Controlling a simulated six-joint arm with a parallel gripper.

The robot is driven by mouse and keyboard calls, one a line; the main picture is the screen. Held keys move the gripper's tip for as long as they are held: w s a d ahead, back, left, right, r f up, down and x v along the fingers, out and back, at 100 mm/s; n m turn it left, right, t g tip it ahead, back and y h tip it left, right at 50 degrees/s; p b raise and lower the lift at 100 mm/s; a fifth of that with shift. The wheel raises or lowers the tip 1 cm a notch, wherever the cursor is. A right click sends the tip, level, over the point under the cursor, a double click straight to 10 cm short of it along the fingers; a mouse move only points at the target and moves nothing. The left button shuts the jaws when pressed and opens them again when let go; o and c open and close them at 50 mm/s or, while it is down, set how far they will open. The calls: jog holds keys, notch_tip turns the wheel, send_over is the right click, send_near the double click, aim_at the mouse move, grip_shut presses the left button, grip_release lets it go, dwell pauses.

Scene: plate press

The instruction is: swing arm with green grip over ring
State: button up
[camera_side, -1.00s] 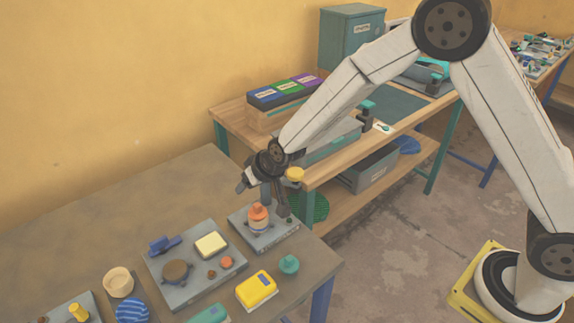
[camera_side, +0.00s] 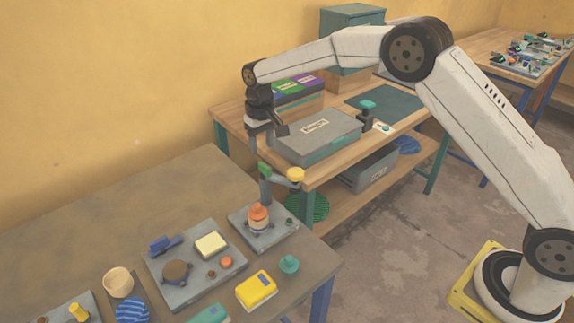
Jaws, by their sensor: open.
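A small grey plate (camera_side: 284,237) near the table's right corner carries an orange-topped piece (camera_side: 258,212) on a dark footed base. Behind it stands a grey post with a small swing arm (camera_side: 279,180). A green part (camera_side: 264,169), apparently the grip, shows at its top left, and a yellow knob (camera_side: 296,174) is at its right end. The ring cannot be made out clearly; it may be around the orange-topped piece. My gripper (camera_side: 264,148) points down above the green part, open and empty, apparently apart from it.
A larger grey plate (camera_side: 205,280) with a cream block and dark round piece lies to the left. A yellow box (camera_side: 257,290) and a teal knob (camera_side: 289,264) are in front. A workbench with a grey case (camera_side: 318,138) stands behind. The table's back left is clear.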

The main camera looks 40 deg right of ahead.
aim_at(263, 165)
jog(key=shift+d+r, duration=0.15)
jog(key=shift+d, duration=0.1)
jog(key=shift+f, duration=3.95)
grip_shut()
jog(key=shift+a, duration=0.15)
